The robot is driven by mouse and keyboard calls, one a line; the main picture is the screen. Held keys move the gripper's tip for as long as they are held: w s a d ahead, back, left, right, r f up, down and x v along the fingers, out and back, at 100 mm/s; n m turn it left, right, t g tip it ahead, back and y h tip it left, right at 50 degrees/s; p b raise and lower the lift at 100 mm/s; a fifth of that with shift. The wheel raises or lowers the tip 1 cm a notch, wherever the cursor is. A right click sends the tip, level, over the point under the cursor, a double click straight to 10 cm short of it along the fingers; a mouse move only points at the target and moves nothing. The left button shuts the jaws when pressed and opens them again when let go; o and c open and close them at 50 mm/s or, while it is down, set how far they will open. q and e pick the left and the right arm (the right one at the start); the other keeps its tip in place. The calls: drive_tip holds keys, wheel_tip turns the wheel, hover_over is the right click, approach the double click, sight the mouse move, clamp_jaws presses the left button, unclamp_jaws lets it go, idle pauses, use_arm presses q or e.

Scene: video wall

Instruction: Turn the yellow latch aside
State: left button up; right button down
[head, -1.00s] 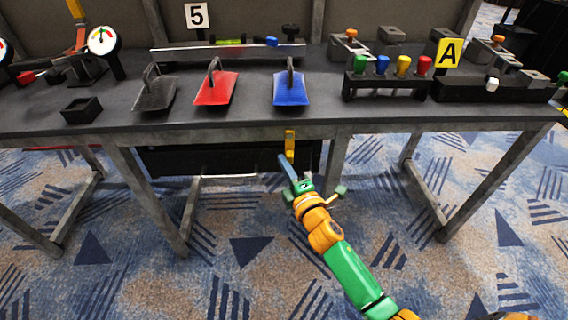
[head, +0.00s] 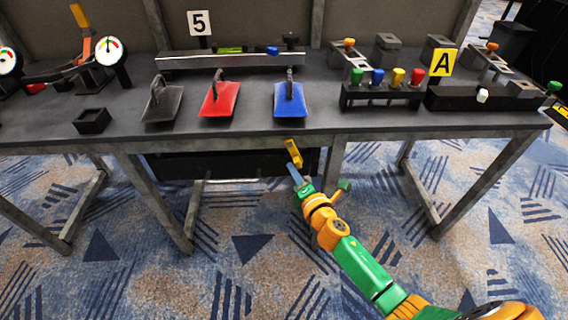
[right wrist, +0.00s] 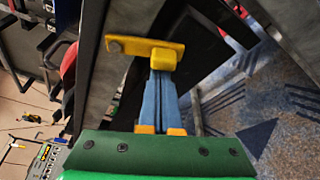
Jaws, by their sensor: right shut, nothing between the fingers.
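The yellow latch (head: 293,152) sits at the front edge of the table, above the dark drawer, and is tilted with its top to the left in the head view. In the right wrist view the latch (right wrist: 145,48) is a flat yellow bar with a block at one end. My right gripper (head: 294,172) is just below the latch, its blue fingers shut together and empty. In the right wrist view the fingertips (right wrist: 161,76) reach the block end of the latch and appear to touch it. My left gripper is not in view.
The dark drawer (head: 222,166) with a pale handle bar (head: 232,181) hangs under the table (head: 240,130). Black, red (head: 219,100) and blue (head: 290,100) handled plates stand on top. Table legs (head: 150,195) flank the drawer. The carpet in front is clear.

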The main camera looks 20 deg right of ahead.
drive_tip(key=d+r+n+p, duration=0.1)
drive_tip(key=n+p, duration=0.1)
drive_tip(key=p, duration=0.1)
drive_tip(key=shift+s+d+r+g, duration=0.1)
drive_tip(key=shift+s+d+g, duration=0.1)
drive_tip(key=shift+g, duration=0.2)
use_arm(q)
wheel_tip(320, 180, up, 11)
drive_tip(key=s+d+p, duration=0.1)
drive_tip(key=p, duration=0.6)
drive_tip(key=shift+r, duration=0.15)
use_arm(e)
drive_tip(key=d+n+h, duration=0.1)
drive_tip(key=n, duration=0.1)
drive_tip(key=r+n+g+h, duration=0.1)
drive_tip(key=d+n+h, duration=0.1)
drive_tip(key=n, duration=0.1)
drive_tip(key=shift+s+d+r+n+g, duration=0.3)
drive_tip(key=shift+s+r, duration=0.1)
use_arm(q)
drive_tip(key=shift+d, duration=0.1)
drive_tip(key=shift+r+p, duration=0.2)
drive_tip(key=shift+p, duration=0.2)
use_arm(e)
drive_tip(key=shift+w+a+r, duration=0.2)
drive_tip(key=shift+w+a, duration=0.05)
drive_tip(key=shift+a, duration=0.5)
